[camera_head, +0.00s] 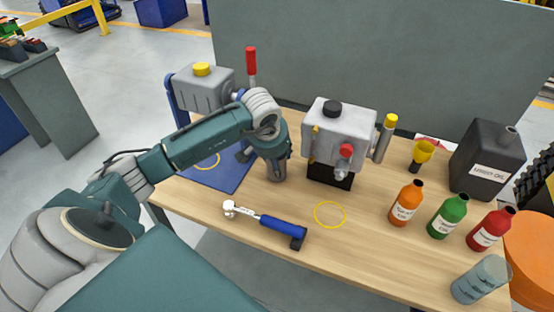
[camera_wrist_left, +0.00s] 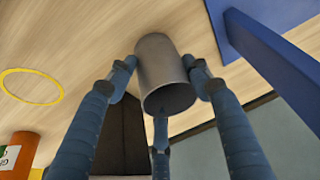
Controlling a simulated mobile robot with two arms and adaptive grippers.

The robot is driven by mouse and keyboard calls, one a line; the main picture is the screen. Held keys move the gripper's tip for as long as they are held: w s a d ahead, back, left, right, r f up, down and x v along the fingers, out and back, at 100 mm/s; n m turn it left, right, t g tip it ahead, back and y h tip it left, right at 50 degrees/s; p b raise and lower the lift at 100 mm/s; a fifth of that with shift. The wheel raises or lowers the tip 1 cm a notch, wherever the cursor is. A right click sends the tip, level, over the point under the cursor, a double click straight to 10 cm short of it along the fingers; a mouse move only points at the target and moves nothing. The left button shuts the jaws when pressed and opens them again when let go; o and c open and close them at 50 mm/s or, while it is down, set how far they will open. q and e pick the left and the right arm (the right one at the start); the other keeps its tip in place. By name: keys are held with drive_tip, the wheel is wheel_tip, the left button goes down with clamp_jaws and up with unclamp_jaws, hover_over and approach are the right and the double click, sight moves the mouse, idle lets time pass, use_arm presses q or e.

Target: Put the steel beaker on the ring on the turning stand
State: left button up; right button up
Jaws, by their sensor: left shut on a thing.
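The steel beaker (camera_wrist_left: 165,72) is a plain grey cylinder between the blue-grey fingers of my left gripper (camera_wrist_left: 163,85) in the left wrist view. In the head view, the beaker (camera_head: 277,174) shows under my left gripper (camera_head: 272,152), which is shut on it at the middle of the table. I cannot tell whether its base touches the wood. My right gripper is not in view.
A second yellow ring (camera_head: 329,215) lies on the bare wood. A grey machine (camera_head: 340,133) stands close right of the beaker. Orange (camera_head: 405,205), green (camera_head: 447,217) and red (camera_head: 490,230) bottles and a glass beaker (camera_head: 480,280) stand right.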

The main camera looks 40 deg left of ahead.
use_arm(q)
drive_tip(key=shift+f, duration=0.15)
drive_tip(key=o, duration=1.2)
